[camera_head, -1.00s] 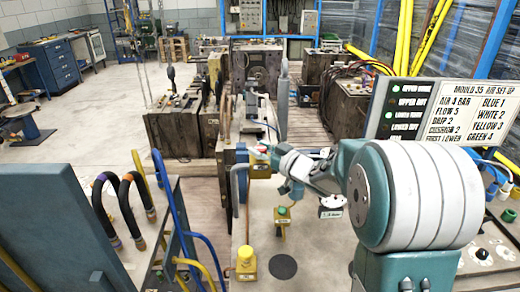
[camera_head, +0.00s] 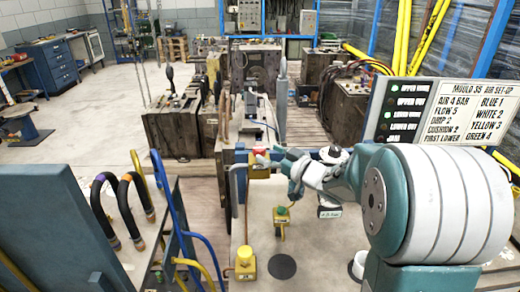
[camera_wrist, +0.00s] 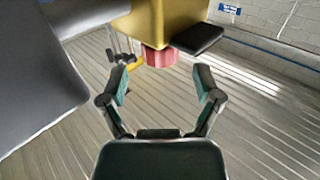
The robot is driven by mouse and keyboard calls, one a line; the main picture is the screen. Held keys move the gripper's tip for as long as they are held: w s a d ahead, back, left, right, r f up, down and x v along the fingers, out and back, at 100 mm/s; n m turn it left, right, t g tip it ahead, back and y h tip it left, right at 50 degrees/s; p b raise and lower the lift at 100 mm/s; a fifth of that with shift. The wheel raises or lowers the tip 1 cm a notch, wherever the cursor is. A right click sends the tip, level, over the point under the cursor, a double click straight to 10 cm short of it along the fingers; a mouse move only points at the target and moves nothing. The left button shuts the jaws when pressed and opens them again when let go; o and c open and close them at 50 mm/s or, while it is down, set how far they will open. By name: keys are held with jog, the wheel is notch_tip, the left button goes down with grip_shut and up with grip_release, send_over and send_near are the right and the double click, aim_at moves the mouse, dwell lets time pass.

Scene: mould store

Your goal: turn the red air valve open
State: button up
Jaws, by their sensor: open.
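The red valve knob (camera_wrist: 158,57) is a short ribbed cylinder below a yellow block (camera_wrist: 150,22) in the wrist view. In the head view, a red part (camera_head: 260,151) shows on a yellow block (camera_head: 259,170) left of my arm's end. My gripper (camera_wrist: 164,82) has its two fingers spread wide, with nothing between the tips. The knob lies just beyond the tips, roughly centred between them in the picture, and no contact shows. In the head view my gripper (camera_head: 279,157) is small and close to the block's right side.
A black flat piece (camera_wrist: 197,38) juts beside the knob. A grey surface (camera_wrist: 32,75) fills the wrist view's left side. Below the block in the head view are a yellow unit with a green top (camera_head: 281,212) and another yellow unit (camera_head: 246,263). A text board (camera_head: 450,105) stands right.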

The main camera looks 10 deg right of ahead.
jog(key=v, duration=0.8)
jog(key=s+d+r+m+g+h, duration=0.15)
jog(key=s+r+m+h, duration=0.35)
jog(key=h, duration=0.7)
jog(key=s+a+f+m+g, duration=0.1)
jog(key=s+a+f+g, duration=0.2)
jog(key=s, duration=0.6)
jog(key=s+a+f+m+g+y, duration=0.1)
jog(key=s+a+f+g, duration=0.3)
jog(key=s, duration=0.6)
jog(key=shift+s+a+g+y, duration=0.3)
jog(key=shift+a+g, duration=0.05)
jog(key=shift+a, duration=0.25)
